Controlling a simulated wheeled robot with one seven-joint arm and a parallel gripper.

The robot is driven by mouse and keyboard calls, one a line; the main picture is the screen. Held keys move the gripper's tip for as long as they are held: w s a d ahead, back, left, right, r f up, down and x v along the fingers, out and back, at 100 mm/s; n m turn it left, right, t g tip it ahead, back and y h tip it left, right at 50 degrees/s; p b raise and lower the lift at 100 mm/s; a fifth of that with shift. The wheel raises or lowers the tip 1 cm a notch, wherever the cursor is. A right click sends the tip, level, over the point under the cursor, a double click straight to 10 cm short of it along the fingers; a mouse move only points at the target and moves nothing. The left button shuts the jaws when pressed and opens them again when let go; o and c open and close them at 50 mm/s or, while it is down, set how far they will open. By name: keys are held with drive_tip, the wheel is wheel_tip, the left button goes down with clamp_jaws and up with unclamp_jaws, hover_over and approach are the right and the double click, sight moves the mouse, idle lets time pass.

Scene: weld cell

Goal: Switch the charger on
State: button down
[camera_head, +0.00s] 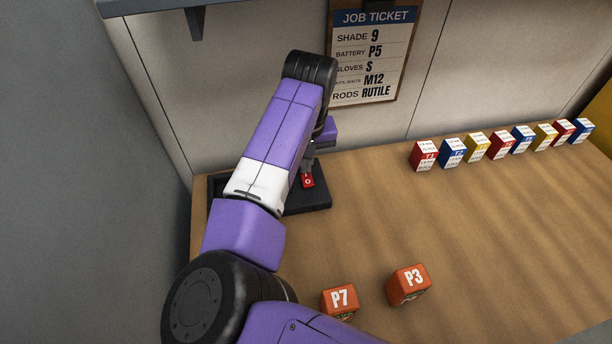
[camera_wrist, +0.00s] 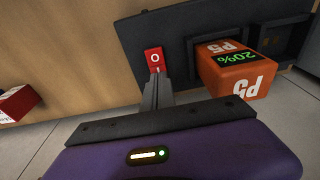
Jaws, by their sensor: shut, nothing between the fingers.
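The charger is a dark flat unit at the back left of the bench in the head view (camera_head: 315,200), partly hidden behind my arm. It fills the top of the wrist view (camera_wrist: 135,37). Its red rocker switch (camera_wrist: 154,58) shows a white O; it also shows in the head view (camera_head: 308,182). An orange battery P5 (camera_wrist: 238,72) sits in a charger bay, with a green 20% display. My gripper (camera_wrist: 156,82) is shut and empty, its tips at the lower edge of the switch. I cannot tell whether they touch it.
Orange batteries P7 (camera_head: 340,300) and P3 (camera_head: 408,284) stand at the front of the bench (camera_head: 490,230). Several small red, blue and yellow boxes (camera_head: 502,145) line the back. A job ticket (camera_head: 368,55) hangs on the wall. The bench's middle right is clear.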

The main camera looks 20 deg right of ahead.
drive_tip(key=shift+f, duration=0.25)
drive_tip(key=shift+r, duration=0.15)
wheel_tip(320, 180, up, 7)
drive_tip(key=p, duration=0.7)
drive_tip(key=shift+s, duration=0.1)
idle(0.5)
